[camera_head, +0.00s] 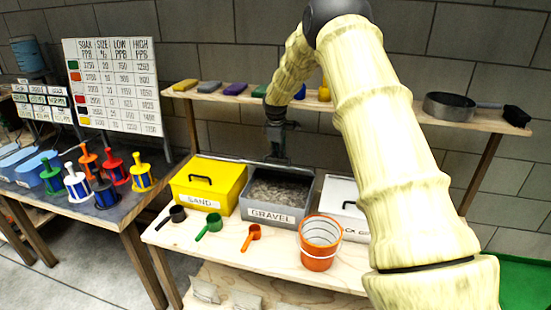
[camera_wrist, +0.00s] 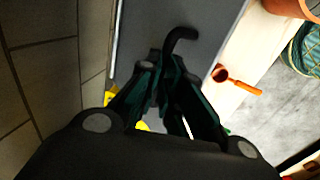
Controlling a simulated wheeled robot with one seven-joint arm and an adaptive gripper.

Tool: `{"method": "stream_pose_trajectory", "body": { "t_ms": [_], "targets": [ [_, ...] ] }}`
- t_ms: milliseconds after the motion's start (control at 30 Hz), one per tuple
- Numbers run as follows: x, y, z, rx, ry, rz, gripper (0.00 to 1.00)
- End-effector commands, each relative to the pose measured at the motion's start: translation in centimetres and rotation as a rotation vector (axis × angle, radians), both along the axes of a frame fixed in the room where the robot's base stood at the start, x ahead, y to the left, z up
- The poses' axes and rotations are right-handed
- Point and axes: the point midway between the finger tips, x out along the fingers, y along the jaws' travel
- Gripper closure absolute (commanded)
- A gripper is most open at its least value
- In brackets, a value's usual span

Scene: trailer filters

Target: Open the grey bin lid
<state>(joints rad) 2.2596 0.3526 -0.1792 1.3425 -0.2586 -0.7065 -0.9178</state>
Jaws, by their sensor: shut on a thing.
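The grey bin (camera_head: 262,214), labelled GRAVEL, stands on the workbench between the yellow bin and the white bin. Its top is uncovered and gravel (camera_head: 280,188) shows inside. My gripper (camera_head: 277,158) is above the back of this bin, pointing down. In the wrist view, the grey lid (camera_wrist: 140,35) fills the upper middle and its black curved handle (camera_wrist: 182,36) sticks out. My gripper's fingers (camera_wrist: 165,75) are shut on that handle, its lower part hidden between them. In the head view the handle is too small to make out.
The yellow SAND bin (camera_head: 205,186) and white bin (camera_head: 342,222) flank the grey bin closely. Scoops (camera_head: 209,227) and an orange bucket (camera_head: 320,243) stand in front. A shelf (camera_head: 400,112) with blocks and a pan (camera_head: 450,107) runs behind my arm.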

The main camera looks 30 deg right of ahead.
Motion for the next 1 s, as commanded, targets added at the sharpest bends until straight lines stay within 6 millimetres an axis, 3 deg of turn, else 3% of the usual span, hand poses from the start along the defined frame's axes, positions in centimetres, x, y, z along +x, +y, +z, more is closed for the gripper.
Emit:
{"method": "stream_pose_trajectory", "body": {
  "t_ms": [200,667,700,800,1000],
  "targets": [
    [0.20,-1.08,-0.11,-0.002,0.000,-0.003,1.00],
    [0.09,-1.31,-0.30,-0.001,0.005,-0.004,1.00],
    [0.08,-1.31,-0.31,0.000,0.005,-0.004,0.88],
    [0.06,-1.32,-0.33,-0.001,0.006,-0.004,0.69],
    [0.10,-1.30,-0.16,-0.001,0.005,-0.004,0.68]
  ]
}}
